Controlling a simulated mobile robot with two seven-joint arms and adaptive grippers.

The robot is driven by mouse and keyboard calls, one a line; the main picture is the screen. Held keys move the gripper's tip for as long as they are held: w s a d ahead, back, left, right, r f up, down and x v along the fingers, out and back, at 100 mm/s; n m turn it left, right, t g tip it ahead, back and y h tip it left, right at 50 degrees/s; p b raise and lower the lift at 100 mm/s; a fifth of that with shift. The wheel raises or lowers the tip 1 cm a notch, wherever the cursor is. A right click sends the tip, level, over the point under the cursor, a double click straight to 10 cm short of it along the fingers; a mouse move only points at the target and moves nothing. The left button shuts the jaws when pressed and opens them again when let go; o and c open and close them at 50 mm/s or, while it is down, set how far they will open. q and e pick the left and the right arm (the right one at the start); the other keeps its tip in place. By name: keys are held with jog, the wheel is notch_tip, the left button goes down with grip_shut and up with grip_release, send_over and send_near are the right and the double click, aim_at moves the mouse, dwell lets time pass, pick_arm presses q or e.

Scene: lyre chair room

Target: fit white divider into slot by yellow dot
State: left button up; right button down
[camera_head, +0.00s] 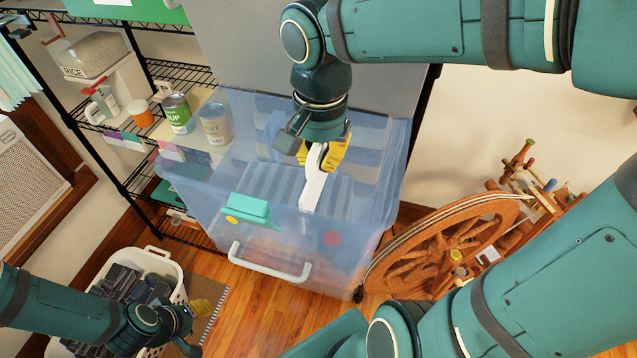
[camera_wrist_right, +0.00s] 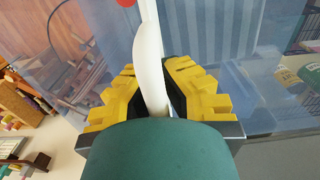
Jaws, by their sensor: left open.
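My right gripper (camera_head: 322,152) has yellow fingers shut on the white divider (camera_head: 314,188). It holds the divider tilted over the translucent blue bin (camera_head: 385,180), its lower end near the bin's front. The right wrist view shows the divider (camera_wrist_right: 149,65) between the yellow fingers (camera_wrist_right: 158,95). The yellow dot (camera_head: 232,219) is on the bin's front at left, below a teal piece (camera_head: 248,208). A red dot (camera_head: 332,238) is farther right and also shows in the wrist view (camera_wrist_right: 126,2). I cannot make out the slot. My left gripper (camera_head: 193,322) is open and empty at lower left.
Cans (camera_head: 215,124) stand behind the bin's left part, by a wire shelf (camera_head: 185,72). A white handle (camera_head: 268,268) crosses the bin's front. A laundry basket (camera_head: 160,262) is at lower left, near my left gripper. A wooden spinning wheel (camera_head: 450,245) stands at right.

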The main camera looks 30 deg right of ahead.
jog(key=shift+r+p, duration=2.95)
jog(key=shift+r, duration=0.95)
jog(key=shift+r+p, duration=1.15)
jog(key=shift+r, duration=0.4)
